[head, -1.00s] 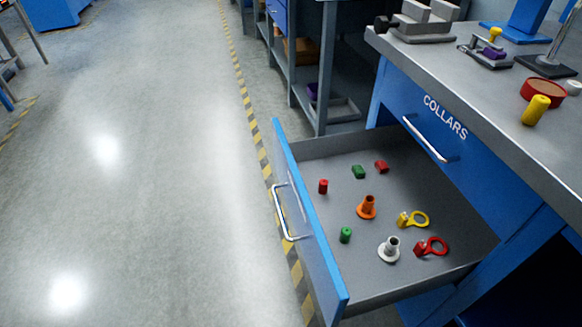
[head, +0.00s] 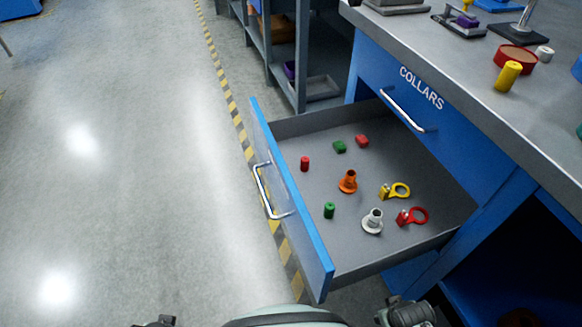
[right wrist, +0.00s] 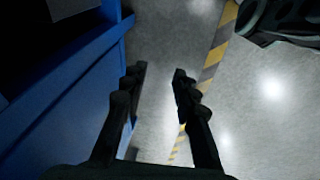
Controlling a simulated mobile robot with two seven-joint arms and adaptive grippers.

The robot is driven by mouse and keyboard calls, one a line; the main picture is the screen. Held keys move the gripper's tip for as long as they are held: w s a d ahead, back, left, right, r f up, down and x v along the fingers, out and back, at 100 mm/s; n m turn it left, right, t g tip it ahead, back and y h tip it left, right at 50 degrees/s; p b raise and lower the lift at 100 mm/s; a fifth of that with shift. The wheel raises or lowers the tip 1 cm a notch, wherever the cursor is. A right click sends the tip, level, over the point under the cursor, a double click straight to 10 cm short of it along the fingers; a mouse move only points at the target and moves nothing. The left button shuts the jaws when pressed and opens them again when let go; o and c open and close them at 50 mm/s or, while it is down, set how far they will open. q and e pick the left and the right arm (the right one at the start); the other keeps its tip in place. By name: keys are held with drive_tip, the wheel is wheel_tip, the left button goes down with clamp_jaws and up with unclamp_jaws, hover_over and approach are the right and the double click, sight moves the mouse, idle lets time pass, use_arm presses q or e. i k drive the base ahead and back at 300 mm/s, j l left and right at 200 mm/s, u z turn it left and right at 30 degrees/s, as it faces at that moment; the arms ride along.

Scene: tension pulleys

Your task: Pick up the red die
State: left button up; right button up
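The open drawer (head: 300,250) holds a small red block (head: 361,141) near its back, likely the red die; its markings are too small to read. A red cylinder (head: 305,163) stands nearer the drawer front, and a red ring-shaped piece (head: 413,216) lies towards the right. My right gripper (right wrist: 160,74) is open and empty in the right wrist view, over the floor beside a blue cabinet side. No red piece is in that view.
The drawer also holds a green block (head: 340,147), a green cylinder (head: 329,210), an orange flanged piece (head: 348,181), a white flanged piece (head: 373,221) and a yellow ring piece (head: 395,191). The blue COLLARS drawer (head: 400,100) above is shut. The floor at left is clear.

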sight(304, 161)
drive_tip(key=i+j+z, duration=0.15)
drive_tip(key=j+z, duration=0.6)
drive_tip(key=j, duration=0.25)
drive_tip(key=j+z, duration=0.4)
drive_tip(key=j, duration=0.15)
drive_tip(key=i+j+z, duration=0.1)
drive_tip(key=j+z, duration=0.15)
drive_tip(key=i+j+z, duration=0.2)
drive_tip(key=j, duration=0.2)
drive_tip(key=j+z, duration=0.25)
drive_tip(key=i+j+z, duration=0.1)
drive_tip(key=j+z, duration=0.25)
drive_tip(key=j, duration=0.2)
drive_tip(key=j+z, duration=0.35)
drive_tip(key=j, duration=0.2)
drive_tip(key=i, duration=0.05)
